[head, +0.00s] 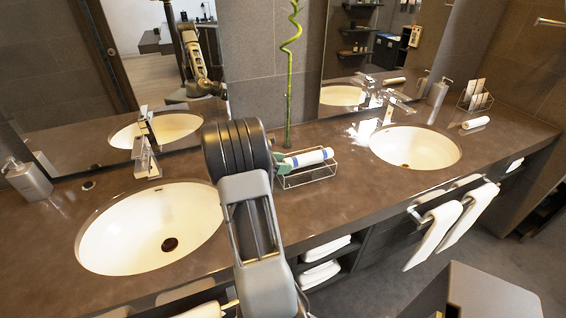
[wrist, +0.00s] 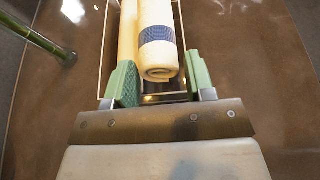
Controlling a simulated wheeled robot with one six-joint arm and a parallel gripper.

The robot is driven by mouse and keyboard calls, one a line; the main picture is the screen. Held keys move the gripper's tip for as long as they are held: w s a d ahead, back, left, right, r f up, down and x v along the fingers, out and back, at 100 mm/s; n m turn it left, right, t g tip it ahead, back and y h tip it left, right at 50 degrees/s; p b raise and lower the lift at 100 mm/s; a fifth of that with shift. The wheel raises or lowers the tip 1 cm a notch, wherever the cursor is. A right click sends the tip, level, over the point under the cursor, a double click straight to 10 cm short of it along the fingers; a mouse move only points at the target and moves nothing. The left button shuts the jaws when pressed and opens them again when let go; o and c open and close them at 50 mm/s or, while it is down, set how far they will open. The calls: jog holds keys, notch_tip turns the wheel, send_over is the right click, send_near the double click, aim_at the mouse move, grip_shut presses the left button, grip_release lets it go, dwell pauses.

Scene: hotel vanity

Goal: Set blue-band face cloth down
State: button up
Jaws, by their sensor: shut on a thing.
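The blue-band face cloth (wrist: 158,38) is a rolled white cloth with a blue-grey band. In the wrist view it lies lengthwise between the green fingers of my gripper (wrist: 160,82), which is shut on it. In the head view the cloth (head: 308,157) is at the wire tray (head: 308,178) on the counter, behind my arm. The tray's thin rails show around it in the wrist view. A plain cream roll or strip lies just left of the cloth (wrist: 128,32). I cannot tell whether the cloth touches the tray floor.
A green bamboo stalk (head: 289,85) stands behind the tray. Sinks lie left (head: 155,228) and right (head: 415,146). Another white roll (head: 475,123) and a wire rack (head: 474,97) are at the far right. The counter (head: 335,206) in front of the tray is clear.

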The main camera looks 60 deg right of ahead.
jog(key=shift+f+b, duration=0.4)
jog(key=shift+f, duration=0.2)
jog(key=o, duration=0.9)
jog(key=shift+r, duration=0.1)
